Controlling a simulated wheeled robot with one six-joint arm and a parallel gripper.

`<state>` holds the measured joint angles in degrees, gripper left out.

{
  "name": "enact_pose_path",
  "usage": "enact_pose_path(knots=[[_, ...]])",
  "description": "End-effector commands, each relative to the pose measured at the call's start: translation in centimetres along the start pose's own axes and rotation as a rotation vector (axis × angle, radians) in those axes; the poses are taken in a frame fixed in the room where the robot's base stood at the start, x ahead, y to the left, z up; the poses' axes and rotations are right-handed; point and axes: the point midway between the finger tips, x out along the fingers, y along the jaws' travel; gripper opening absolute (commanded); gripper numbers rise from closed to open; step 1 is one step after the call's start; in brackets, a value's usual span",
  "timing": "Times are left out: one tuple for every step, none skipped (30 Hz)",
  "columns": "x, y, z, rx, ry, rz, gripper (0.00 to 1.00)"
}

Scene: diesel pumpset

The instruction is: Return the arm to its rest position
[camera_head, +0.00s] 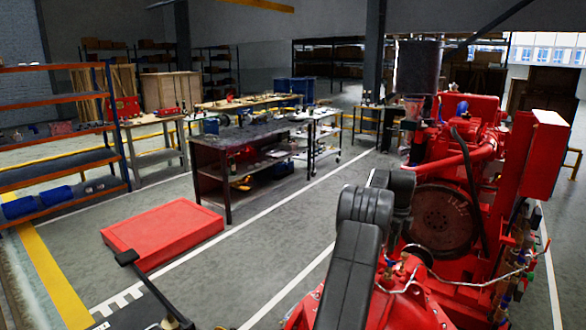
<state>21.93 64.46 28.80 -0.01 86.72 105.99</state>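My arm (352,268) rises from the bottom of the head view, right of centre. Its dark grey links and rounded joints (366,207) stand in front of the red diesel pumpset (444,222). I cannot make out my gripper or its fingers, so I cannot tell whether it holds anything. The arm hides part of the pumpset's left side. Whether any link touches the pumpset cannot be told from this view.
A flat red box (163,232) lies on the floor at left. A dark workbench (210,160) stands behind it, and an orange-and-blue shelf rack (60,128) is at far left. Grey floor (270,240) between the box and the pumpset is clear.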

Motion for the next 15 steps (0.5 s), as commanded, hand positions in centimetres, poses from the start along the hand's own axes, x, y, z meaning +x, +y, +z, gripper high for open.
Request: enact_pose_path(knots=[[1.1, 0.1, 0.0, 0.000, 0.001, 0.004, 0.27], [1.7, 0.1, 0.0, 0.000, 0.001, 0.005, 0.27], [2.4, 0.1, 0.0, 0.000, 0.001, 0.004, 0.27], [3.0, 0.1, 0.0, 0.000, 0.001, 0.004, 0.27], [3.6, 0.1, 0.0, 0.000, 0.001, 0.004, 0.27], [4.5, 0.1, 0.0, 0.000, 0.001, 0.005, 0.27], [5.0, 0.1, 0.0, 0.000, 0.001, 0.004, 0.27], [5.6, 0.1, 0.0, 0.000, 0.001, 0.005, 0.27], [6.4, 0.1, 0.0, -0.001, 0.001, 0.004, 0.27], [6.2, 0.1, 0.0, -0.027, 0.000, 0.001, 0.27], [6.2, 0.0, 0.0, -0.053, 0.000, 0.000, 0.27], [6.2, 0.0, 0.0, -0.086, 0.000, 0.000, 0.27], [6.2, 0.0, 0.0, -0.110, 0.000, 0.000, 0.27], [6.2, 0.0, 0.0, -0.133, 0.000, 0.000, 0.27], [6.2, 0.0, 0.0, -0.166, 0.000, 0.000, 0.27]])
